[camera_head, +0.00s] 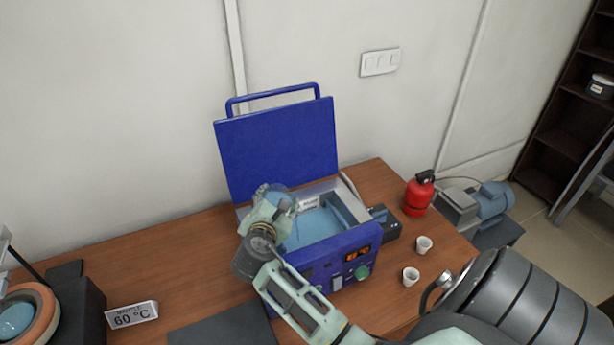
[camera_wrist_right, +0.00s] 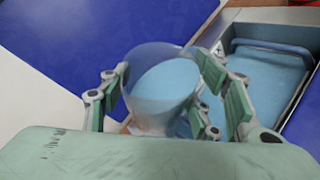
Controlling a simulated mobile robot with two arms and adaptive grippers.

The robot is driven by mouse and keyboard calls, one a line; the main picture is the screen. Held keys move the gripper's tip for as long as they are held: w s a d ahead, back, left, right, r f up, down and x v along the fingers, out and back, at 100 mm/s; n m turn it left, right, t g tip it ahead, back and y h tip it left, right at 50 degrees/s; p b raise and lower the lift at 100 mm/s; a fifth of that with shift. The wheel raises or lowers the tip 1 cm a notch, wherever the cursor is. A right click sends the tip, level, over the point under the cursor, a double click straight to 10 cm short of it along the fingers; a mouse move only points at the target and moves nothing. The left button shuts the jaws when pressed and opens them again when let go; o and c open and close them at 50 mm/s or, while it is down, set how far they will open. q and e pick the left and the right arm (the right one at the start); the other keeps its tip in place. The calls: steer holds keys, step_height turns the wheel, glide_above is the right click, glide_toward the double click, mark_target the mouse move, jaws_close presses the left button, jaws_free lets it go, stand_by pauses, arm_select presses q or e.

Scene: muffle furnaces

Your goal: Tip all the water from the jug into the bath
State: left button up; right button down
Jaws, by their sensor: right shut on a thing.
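The jug (camera_wrist_right: 130,97) is clear, with pale blue water (camera_wrist_right: 170,82) inside. In the head view the jug (camera_head: 279,190) is partly hidden behind my right gripper (camera_head: 268,208). My right gripper (camera_wrist_right: 168,98) is shut around the jug's sides, with a finger pad on each side. The bath (camera_head: 360,238) is a blue box with its lid (camera_head: 278,150) raised and blue water (camera_head: 315,226) inside. The gripper and jug are above the bath's left part. I cannot tell how far the jug is tilted. My left gripper is not in view.
Two white cups (camera_head: 424,245) stand right of the bath, near a red canister (camera_head: 419,194) and a grey-blue pump (camera_head: 480,205). A "60 °C" sign (camera_head: 132,315) and an orange-rimmed round vessel (camera_head: 38,298) are at the left. Bare table (camera_head: 170,255) lies left of the bath.

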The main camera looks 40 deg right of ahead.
steer(key=shift+s+f+m+t+b, duration=0.15)
steer(key=shift+m+t+b, duration=0.15)
steer(key=shift+m+b, duration=0.15)
stand_by(0.7)
steer(key=shift+d, duration=0.1)
steer(key=shift+b, duration=0.35)
stand_by(0.3)
steer(key=shift+f+m+t+b, duration=0.15)
steer(key=shift+m+t+b, duration=0.2)
steer(key=shift+m, duration=0.1)
steer(key=shift+s, duration=0.1)
stand_by(0.4)
steer(key=shift+d+f+m+b, duration=0.15)
steer(key=shift+m+b, duration=0.15)
steer(key=shift+b, duration=0.25)
stand_by(0.3)
